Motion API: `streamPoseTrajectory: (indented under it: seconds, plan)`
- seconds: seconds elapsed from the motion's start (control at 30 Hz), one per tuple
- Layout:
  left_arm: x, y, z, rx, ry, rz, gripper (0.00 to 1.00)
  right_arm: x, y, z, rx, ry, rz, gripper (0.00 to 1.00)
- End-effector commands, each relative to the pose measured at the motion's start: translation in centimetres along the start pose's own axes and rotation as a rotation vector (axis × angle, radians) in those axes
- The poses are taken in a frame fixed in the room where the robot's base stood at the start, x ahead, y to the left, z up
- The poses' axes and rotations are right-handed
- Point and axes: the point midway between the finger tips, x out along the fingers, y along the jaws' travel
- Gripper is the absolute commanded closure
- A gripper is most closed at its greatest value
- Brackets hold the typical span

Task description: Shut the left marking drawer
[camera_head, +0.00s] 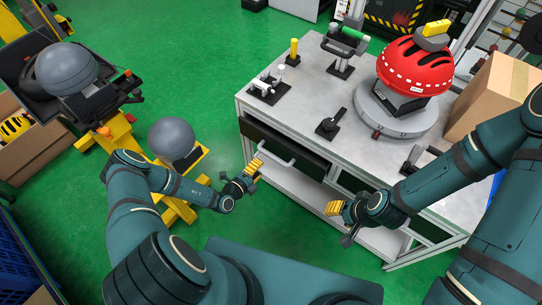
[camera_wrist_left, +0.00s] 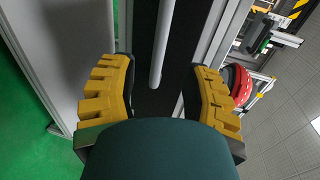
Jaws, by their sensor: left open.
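The left marking drawer (camera_head: 309,162) is a dark front under the near left edge of the grey workbench, with a pale bar handle (camera_head: 272,151). I cannot tell how far it stands out. My left gripper (camera_head: 252,172) is just in front of the drawer, near the handle's left end. In the left wrist view its yellow fingers are apart and empty, and the handle (camera_wrist_left: 160,45) runs up the middle ahead of them against the dark front (camera_wrist_left: 178,65). My right gripper (camera_head: 335,209) is in front of the bench, further right; its finger gap is unclear.
On the workbench (camera_head: 311,97) stand a red helmet (camera_head: 414,68) on a round grey base, several small black fixtures and a cardboard box (camera_head: 490,98). Green floor lies before the bench.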

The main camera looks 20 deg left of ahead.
Motion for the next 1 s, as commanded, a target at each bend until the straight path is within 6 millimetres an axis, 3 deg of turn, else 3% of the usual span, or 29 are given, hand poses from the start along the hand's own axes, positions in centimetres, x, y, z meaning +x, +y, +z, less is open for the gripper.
streamPoseTrajectory:
  seconds: [0.2, 0.4, 0.6, 0.9, 1.0]
  plan:
    - [4.5, 0.1, -0.1, 0.002, 0.003, -0.003, 0.52, 0.7, 0.3, 0.3, -0.002, -0.006, -0.001, 0.53]
    - [7.3, 0.1, -0.1, 0.002, 0.003, -0.001, 0.52, 1.1, 0.4, 0.5, -0.003, -0.011, -0.001, 0.53]
    - [8.6, 0.0, -0.1, -0.001, 0.002, -0.001, 0.52, 1.3, 0.5, 0.6, -0.004, -0.013, -0.001, 0.53]
    - [8.7, -0.1, -0.1, -0.001, 0.001, 0.0, 0.49, 1.2, 0.5, 0.6, -0.004, -0.013, -0.001, 0.53]
    - [8.7, -0.1, -0.1, 0.0, 0.002, -0.001, 0.84, 1.2, 0.5, 0.6, -0.004, -0.013, -0.001, 0.53]
